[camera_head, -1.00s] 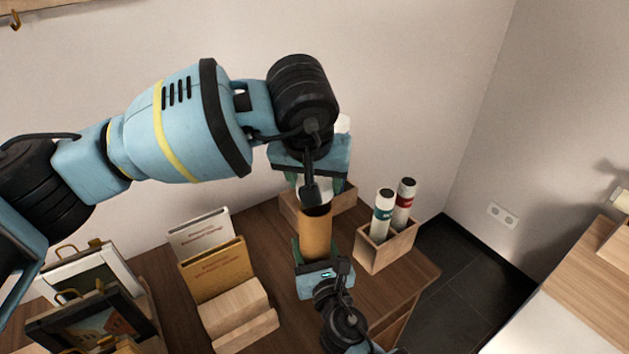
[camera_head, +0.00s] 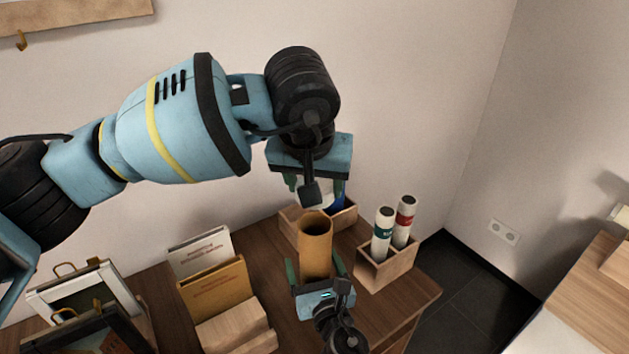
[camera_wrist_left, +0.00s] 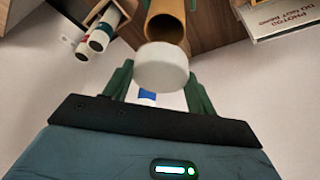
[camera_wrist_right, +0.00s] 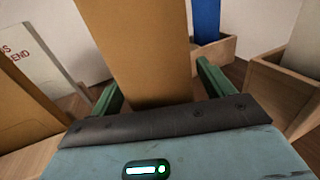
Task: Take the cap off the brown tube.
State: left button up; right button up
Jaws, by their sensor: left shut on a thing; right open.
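The brown tube (camera_head: 315,249) stands upright with its round mouth open at the top. My left gripper (camera_head: 318,188) is above it, shut on the white cap (camera_wrist_left: 160,68). The cap is apart from the tube, whose open mouth also shows in the left wrist view (camera_wrist_left: 165,26). In the head view my left wrist hides most of the cap. My right gripper (camera_head: 316,270) is open, with one finger on each side of the tube's lower part. The tube also fills the middle of the right wrist view (camera_wrist_right: 138,45).
A wooden box (camera_head: 388,274) at the right holds two white tubes, one teal-banded (camera_head: 382,232) and one red-banded (camera_head: 403,222). Another box (camera_head: 290,219) behind the brown tube holds a blue item (camera_head: 337,203).

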pick_arm(q)
jog(key=shift+r, duration=0.4)
jog(key=shift+f, duration=0.1)
pick_arm(e)
jog(key=v, duration=1.2)
